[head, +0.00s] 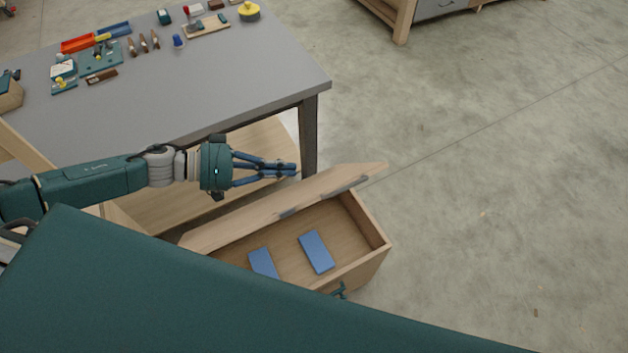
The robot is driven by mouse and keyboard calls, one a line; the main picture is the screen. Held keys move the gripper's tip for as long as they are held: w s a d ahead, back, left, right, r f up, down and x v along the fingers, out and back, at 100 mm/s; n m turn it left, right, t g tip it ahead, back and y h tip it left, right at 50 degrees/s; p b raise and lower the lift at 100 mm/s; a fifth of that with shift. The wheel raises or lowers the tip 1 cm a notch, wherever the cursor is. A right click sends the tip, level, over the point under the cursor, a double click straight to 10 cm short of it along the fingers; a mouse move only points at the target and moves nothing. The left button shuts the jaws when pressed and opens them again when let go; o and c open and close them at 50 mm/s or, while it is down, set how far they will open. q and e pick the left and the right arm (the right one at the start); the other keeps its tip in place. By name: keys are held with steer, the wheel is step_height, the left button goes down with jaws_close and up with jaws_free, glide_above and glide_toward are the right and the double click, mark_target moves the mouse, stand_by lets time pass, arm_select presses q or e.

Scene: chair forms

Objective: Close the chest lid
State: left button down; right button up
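The wooden chest (376,252) stands open on the floor at the lower middle of the head view. Two blue blocks lie inside, one in the middle (316,252) and one at the left (263,262), partly hidden. My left gripper (295,169) is at the far side of the lid, near its upper edge. Its fingertips are together with nothing visible between them. I cannot tell whether it touches the lid.
A grey-topped workbench (190,95) with small tools and trays stands behind, its dark leg (309,140) close to my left gripper. A wooden lower shelf (268,150) lies under it. Open concrete floor (500,200) is to the right. My dark green body hides the chest's near left part.

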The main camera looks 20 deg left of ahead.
arm_select(q)
steer(key=p, duration=0.2)
glide_above(315, 196)
steer(key=w, duration=0.3)
step_height(315, 196, down, 2)
steer(key=shift+s+a+f, duration=0.15)
steer(key=shift+s+f, duration=0.9)
steer(key=shift+f, duration=0.15)
steer(key=shift+s+f, duration=0.4)
steer(key=shift+f, duration=0.1)
steer(key=shift+d, duration=0.2)
